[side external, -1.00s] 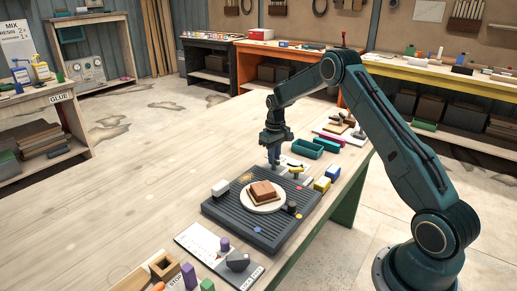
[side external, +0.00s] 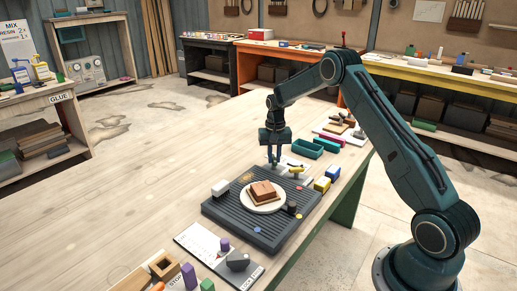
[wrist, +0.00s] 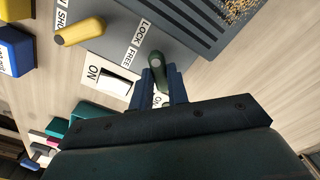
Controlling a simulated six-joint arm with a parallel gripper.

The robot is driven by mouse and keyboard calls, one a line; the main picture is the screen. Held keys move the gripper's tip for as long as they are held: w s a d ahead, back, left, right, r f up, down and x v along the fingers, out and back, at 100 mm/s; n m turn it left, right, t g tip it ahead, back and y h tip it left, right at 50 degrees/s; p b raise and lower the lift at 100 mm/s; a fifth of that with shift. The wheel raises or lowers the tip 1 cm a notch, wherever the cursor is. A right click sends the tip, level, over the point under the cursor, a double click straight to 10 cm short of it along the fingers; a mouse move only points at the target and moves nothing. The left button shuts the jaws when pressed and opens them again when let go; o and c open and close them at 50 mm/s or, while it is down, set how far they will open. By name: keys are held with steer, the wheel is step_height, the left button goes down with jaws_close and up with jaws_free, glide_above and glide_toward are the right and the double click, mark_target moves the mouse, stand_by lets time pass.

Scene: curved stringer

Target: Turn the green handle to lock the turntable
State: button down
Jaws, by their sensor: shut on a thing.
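My gripper (wrist: 162,88) is shut on the dark green handle (wrist: 157,66) in the wrist view, with one blue finger on each side. The handle's rounded end shows beyond the fingers, beside the labels LOCK (wrist: 146,28) and FREE (wrist: 131,56). Its lower part is partly hidden between the fingers. In the side external view my gripper (side external: 274,160) points down at the back edge of the dark ribbed plate, and the handle is hard to make out there. The round white turntable (side external: 250,207) sits on that plate with a brown stepped block (side external: 263,190) on it.
A yellow handle (wrist: 80,31) and a white ON switch (wrist: 115,82) are close to the gripper. A white block (side external: 221,188) and a dark knob (side external: 291,206) stand on the plate (side external: 228,223). Teal trays (side external: 308,150) lie behind. The table's left is clear.

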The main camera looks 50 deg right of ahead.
mark_target(274, 158)
steer(key=shift+r, duration=0.1)
steer(key=c, duration=1.4)
jaws_free()
steer(key=shift+o, duration=0.2)
step_height(274, 158, up, 14)
